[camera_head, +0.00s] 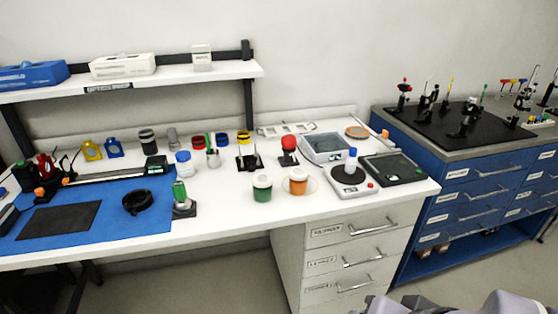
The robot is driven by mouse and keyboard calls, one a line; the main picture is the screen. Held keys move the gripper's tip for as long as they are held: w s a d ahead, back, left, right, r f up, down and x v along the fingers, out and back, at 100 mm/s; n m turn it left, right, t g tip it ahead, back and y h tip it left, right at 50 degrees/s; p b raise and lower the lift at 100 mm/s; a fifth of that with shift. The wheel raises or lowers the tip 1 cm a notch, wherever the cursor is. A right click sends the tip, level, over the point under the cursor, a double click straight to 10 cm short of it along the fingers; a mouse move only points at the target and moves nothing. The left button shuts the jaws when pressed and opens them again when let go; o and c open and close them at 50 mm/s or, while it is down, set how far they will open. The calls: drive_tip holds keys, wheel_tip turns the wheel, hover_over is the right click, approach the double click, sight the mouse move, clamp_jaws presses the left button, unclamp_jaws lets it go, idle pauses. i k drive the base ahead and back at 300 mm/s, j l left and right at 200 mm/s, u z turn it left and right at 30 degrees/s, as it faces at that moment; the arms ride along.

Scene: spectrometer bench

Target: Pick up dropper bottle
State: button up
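I cannot tell for sure which item is the dropper bottle. One candidate is a small upright piece with a blue top (352,158) on the round dark plate of a white instrument (352,188) near the bench's right end. Another is a red-topped item (288,146) standing behind the two jars. A white jar with a blue band (183,163) stands further left. My gripper is not in view; only grey parts of my own body show at the bottom right edge.
The white bench (225,225) has clear space along its front edge. A green jar (262,188) and an orange jar (298,182) stand near the middle front. A blue mat (150,230) covers the left. A shelf (180,80) overhangs the back left. A grey tray (326,148) sits behind.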

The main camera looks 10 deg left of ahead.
sight(351, 162)
drive_tip(key=i+l+u, duration=1.25)
drive_tip(key=l, duration=0.25)
drive_tip(key=i, duration=0.05)
